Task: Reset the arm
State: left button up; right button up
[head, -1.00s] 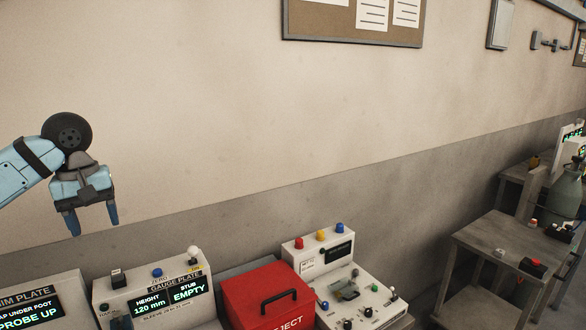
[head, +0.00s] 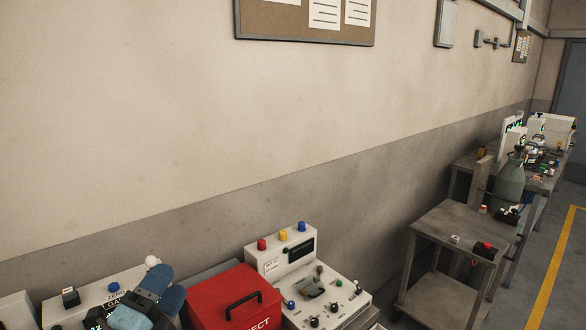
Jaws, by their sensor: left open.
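My left arm comes in at the lower left edge of the head view. My right gripper is not in view.
A red reject box (head: 215,295) with a black handle stands right of the gripper. Beside it is a white control panel (head: 325,290) with coloured knobs. Further right are a grey table (head: 440,222) and a green gas bottle (head: 510,180).

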pick_arm(q)
jog(key=s+a+f+n+g+y, duration=0.4)
jog(key=f+n+y, duration=0.3)
jog(key=f+n, duration=0.35)
jog(key=s+a+f+n+g, duration=0.1)
jog(key=s+f+n+g, duration=0.5)
jog(key=s, duration=0.5)
jog(key=s+f+n+g, duration=0.5)
jog(key=s+f+g, duration=0.2)
jog(key=s+f, duration=0.25)
jog(key=w+d+f+t+h+b, duration=0.1)
jog(key=w+d+f+t+b, duration=0.1)
jog(key=f+b, duration=0.35)
jog(key=w+d+f+m+t+h+b, duration=0.1)
jog(key=w+d+f+t+b, duration=0.15)
jog(key=f, duration=0.65)
jog(key=w+d+f+t+h+b, duration=0.1)
jog(key=d+f+t+b, duration=0.2)
jog(key=f, duration=0.5)
notch_tip(320, 180, up, 13)
jog(key=a+p, duration=0.1)
jog(key=p, duration=1.3)
jog(key=shift+s, duration=0.3)
jog(key=shift+m, duration=0.25)
